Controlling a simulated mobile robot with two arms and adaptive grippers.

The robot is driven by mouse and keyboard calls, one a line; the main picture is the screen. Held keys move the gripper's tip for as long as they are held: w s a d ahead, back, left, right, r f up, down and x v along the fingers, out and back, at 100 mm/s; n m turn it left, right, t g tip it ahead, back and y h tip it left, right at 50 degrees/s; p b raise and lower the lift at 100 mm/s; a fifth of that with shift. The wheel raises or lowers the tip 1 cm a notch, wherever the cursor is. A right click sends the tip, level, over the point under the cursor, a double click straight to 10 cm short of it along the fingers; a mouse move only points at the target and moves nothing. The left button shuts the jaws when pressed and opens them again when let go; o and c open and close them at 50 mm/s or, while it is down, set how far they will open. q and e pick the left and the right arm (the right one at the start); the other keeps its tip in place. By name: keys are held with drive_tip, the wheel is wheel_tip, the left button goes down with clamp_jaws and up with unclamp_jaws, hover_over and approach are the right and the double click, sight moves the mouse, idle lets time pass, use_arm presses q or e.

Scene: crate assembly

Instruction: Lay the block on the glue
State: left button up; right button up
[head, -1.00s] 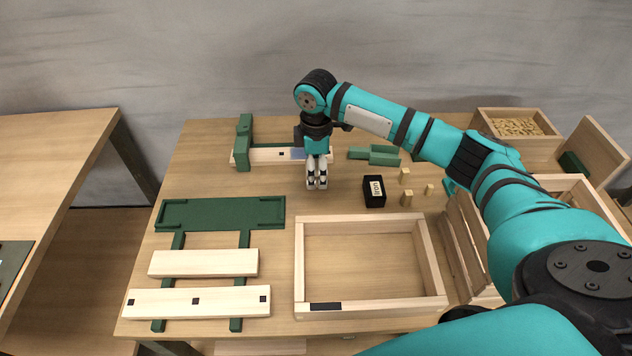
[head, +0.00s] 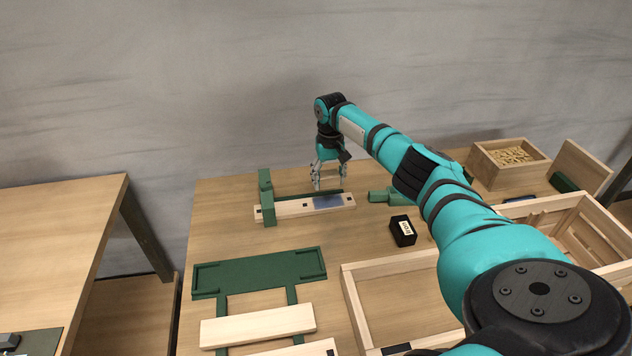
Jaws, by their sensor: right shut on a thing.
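A pale wooden strip (head: 290,208) lies at the back of the table, its left part in a green fixture (head: 267,198). A blue glue patch (head: 328,202) covers part of the strip's right half. My right gripper (head: 329,186) points down just above and behind the glue. It is shut on a small block, which I can barely make out between the fingers. I cannot tell whether the block touches the strip. My left gripper is not in view.
A black labelled box (head: 402,230) and a green holder (head: 382,195) stand right of the strip. In front are a green jig (head: 260,270), a loose board (head: 258,326) and a wooden frame (head: 352,300). A bin (head: 483,170) stands back right. My right arm covers the right side.

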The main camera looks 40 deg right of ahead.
sight(328, 202)
drive_tip(key=shift+f, duration=0.3)
drive_tip(key=shift+d+f+b, duration=0.1)
drive_tip(key=shift+f+b, duration=0.15)
drive_tip(key=shift+b, duration=0.3)
wheel_tip(328, 202, down, 4)
drive_tip(key=b, duration=0.4)
drive_tip(key=shift+r+b, duration=0.1)
drive_tip(key=shift+b, duration=0.3)
drive_tip(key=shift+s, duration=0.15)
drive_tip(key=shift+f+p, duration=0.35)
drive_tip(key=shift+f, duration=0.45)
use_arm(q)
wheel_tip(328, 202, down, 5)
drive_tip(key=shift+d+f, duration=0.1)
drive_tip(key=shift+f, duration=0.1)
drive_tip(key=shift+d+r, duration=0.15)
